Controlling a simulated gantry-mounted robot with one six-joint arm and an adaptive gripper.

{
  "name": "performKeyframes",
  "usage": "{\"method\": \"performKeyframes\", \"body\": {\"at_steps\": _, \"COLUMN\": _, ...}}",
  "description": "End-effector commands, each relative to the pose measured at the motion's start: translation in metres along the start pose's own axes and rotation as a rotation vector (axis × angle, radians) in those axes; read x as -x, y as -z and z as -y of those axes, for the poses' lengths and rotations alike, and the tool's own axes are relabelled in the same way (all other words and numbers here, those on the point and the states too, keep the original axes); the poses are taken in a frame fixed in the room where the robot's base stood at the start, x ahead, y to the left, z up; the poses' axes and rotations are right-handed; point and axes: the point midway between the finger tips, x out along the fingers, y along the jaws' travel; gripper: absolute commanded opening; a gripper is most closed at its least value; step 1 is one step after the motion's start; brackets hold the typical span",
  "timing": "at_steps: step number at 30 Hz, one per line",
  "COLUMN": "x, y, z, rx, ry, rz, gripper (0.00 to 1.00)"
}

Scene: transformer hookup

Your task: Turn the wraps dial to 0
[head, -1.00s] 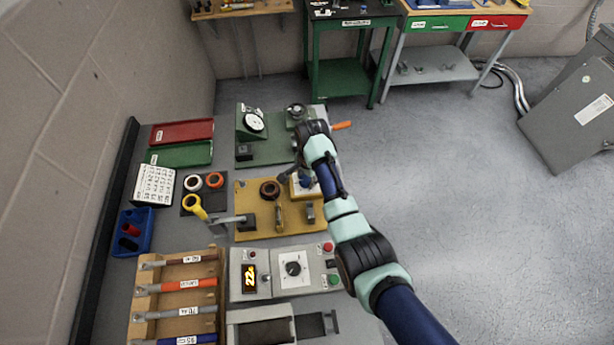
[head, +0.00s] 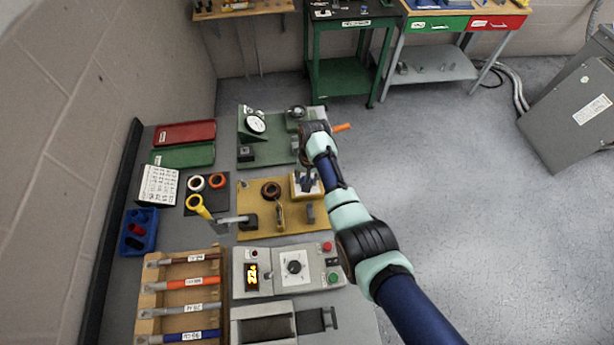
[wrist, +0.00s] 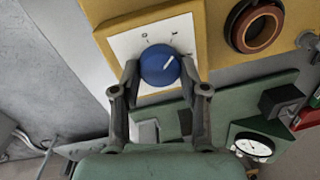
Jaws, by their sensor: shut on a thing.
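The wraps dial is a round blue knob (wrist: 160,66) with a white pointer line, on a white face plate (wrist: 122,45) with printed marks. In the wrist view the pointer slants to the upper right, past the 0 mark at the upper left of the knob. I cannot tell exactly which mark it meets. My gripper (wrist: 159,72) has one finger on each side of the knob and is shut on it. In the head view my gripper (head: 308,182) is over the dial's white plate (head: 296,190) and largely covers the knob.
The dial sits on the yellow board (head: 249,190), with a brown ring (head: 270,189) and metal posts beside it. A green board (head: 275,151) with a gauge (head: 255,123) lies behind. A grey control box (head: 275,257) with a lit display stands in front.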

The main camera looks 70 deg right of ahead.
Motion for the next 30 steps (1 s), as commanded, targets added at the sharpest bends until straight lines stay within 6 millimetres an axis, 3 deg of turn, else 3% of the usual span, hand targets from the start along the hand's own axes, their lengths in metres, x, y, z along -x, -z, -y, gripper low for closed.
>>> {"method": "performKeyframes", "body": {"at_steps": 18, "x": -0.0004, "y": 0.0013, "z": 0.0021, "rx": 0.578, "ry": 0.0, "rz": 0.048, "gripper": 0.09}}
{"method": "performKeyframes", "body": {"at_steps": 30, "x": -0.0006, "y": 0.0011, "z": 0.0033, "rx": 0.872, "ry": -0.001, "rz": 0.072, "gripper": 0.09}}
